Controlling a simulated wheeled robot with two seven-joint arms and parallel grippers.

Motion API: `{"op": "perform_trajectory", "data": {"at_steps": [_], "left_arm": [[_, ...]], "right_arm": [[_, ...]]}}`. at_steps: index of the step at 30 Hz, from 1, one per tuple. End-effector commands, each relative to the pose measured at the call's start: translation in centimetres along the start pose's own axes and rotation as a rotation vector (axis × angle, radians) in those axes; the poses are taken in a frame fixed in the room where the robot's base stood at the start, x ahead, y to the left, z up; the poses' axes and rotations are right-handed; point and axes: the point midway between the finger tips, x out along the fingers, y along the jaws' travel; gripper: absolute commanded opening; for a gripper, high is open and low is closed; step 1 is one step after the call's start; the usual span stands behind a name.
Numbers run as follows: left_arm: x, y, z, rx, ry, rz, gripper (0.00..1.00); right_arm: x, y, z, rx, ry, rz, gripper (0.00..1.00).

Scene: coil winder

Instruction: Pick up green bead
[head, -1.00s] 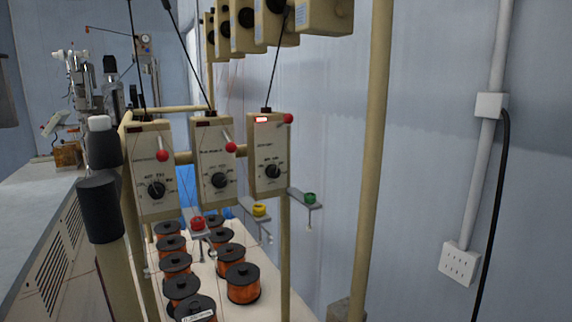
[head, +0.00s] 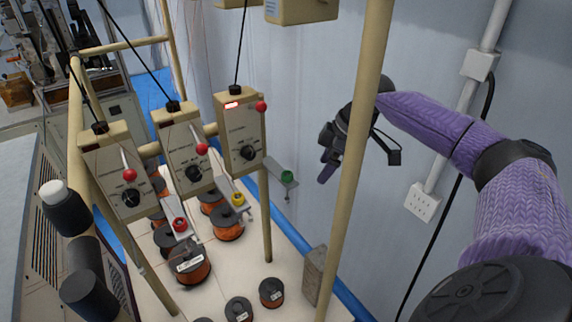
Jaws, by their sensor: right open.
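The green bead (head: 287,176) sits on a small grey bracket (head: 276,170) that sticks out to the right of the rightmost control box. My right gripper (head: 325,160) is to the right of the bead, near a tan upright post that stands in front of part of it. Its dark fingers are apart and empty, and a clear gap separates them from the bead. My left gripper is not in view.
A tan post (head: 357,150) stands between the camera and my right gripper. Three control boxes (head: 240,130) with red knobs stand to the left. Red (head: 180,224) and yellow (head: 238,199) beads sit on similar brackets. Copper spools (head: 228,224) stand on the white surface below.

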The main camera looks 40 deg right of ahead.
Motion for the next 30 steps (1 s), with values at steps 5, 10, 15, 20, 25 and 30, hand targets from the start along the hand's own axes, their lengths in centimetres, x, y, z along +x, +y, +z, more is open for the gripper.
{"op": "perform_trajectory", "data": {"at_steps": [5,10,15,20,25,30], "left_arm": [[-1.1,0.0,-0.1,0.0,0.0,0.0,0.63],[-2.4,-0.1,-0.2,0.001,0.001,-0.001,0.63],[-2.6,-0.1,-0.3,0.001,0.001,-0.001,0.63],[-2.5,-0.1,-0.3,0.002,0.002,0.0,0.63],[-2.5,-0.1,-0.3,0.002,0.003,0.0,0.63],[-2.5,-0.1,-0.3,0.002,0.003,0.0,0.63]], "right_arm": [[0.7,0.0,-2.1,0.003,0.003,-0.001,0.78],[1.7,0.0,-5.1,0.001,0.006,-0.002,0.78],[4.7,0.0,-5.7,0.003,-0.002,-0.001,0.78],[5.5,0.0,-5.6,0.001,-0.002,0.001,0.78],[5.4,0.0,-5.6,0.001,-0.002,0.001,0.68],[5.4,0.0,-5.6,0.002,-0.002,0.001,0.32]]}}
